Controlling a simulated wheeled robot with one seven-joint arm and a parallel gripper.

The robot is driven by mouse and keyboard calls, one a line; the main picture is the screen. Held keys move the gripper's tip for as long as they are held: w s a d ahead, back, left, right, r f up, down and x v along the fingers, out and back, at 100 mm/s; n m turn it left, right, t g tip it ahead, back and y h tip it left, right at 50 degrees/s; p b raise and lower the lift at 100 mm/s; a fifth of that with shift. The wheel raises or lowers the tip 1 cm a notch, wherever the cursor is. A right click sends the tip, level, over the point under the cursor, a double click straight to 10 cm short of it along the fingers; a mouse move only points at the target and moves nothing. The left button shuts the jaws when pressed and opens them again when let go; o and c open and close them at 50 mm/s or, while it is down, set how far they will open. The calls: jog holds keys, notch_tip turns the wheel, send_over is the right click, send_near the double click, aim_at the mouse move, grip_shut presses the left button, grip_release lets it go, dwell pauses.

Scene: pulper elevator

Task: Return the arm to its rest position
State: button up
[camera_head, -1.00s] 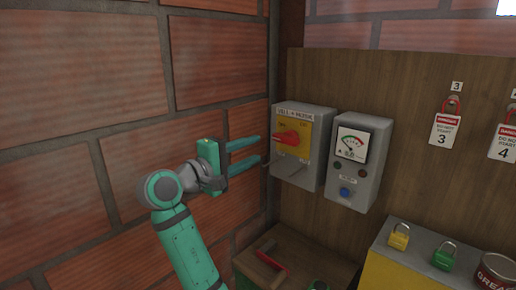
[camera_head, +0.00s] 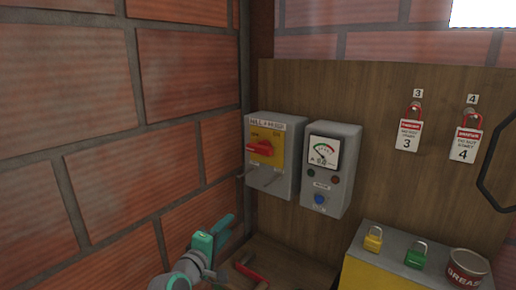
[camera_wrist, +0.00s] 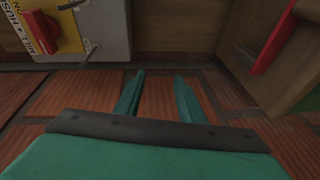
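My gripper (camera_head: 222,232) is low at the bottom left of the head view, in front of the brick wall and below the switch box. In the wrist view its two teal fingers (camera_wrist: 159,82) stand apart with nothing between them. The grey switch box (camera_head: 273,155) with a red rotary handle (camera_head: 260,147) on a yellow plate is on the wooden panel, apart from the gripper. It also shows at the top left of the wrist view (camera_wrist: 100,30). Most of my arm is below the head view's frame.
A meter box (camera_head: 330,170) hangs right of the switch box. A wooden box with a red-handled tool (camera_head: 248,272) is close to the gripper's right. A yellow padlock (camera_head: 373,239), green padlock (camera_head: 416,255) and grease tin (camera_head: 467,267) stand on a ledge. Tags 3 (camera_head: 409,134) and 4 (camera_head: 465,144) hang above.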

jog(key=s+f+y, duration=0.2)
jog(key=s+f, duration=0.1)
jog(key=f, duration=0.5)
jog(key=s+f+y, duration=0.1)
jog(key=s+f, duration=0.3)
jog(key=f, duration=0.5)
jog(key=s+d+f+m+y, duration=0.3)
jog(key=s+f, duration=0.9)
jog(key=s, duration=0.2)
jog(key=s+d+f+m, duration=0.1)
jog(key=s+d+m, duration=0.1)
jog(key=s, duration=0.7)
jog(key=s+d+f+m, duration=0.1)
jog(key=s+f+m, duration=0.15)
jog(key=s, duration=0.75)
jog(key=s+d+r+m, duration=0.2)
jog(key=s+r, duration=0.1)
jog(key=s, duration=0.3)
jog(key=s+d+r+m, duration=0.2)
jog(key=s+r+m, duration=0.1)
jog(key=s, duration=0.4)
jog(key=shift+s+r, duration=0.2)
jog(key=shift+r, duration=0.4)
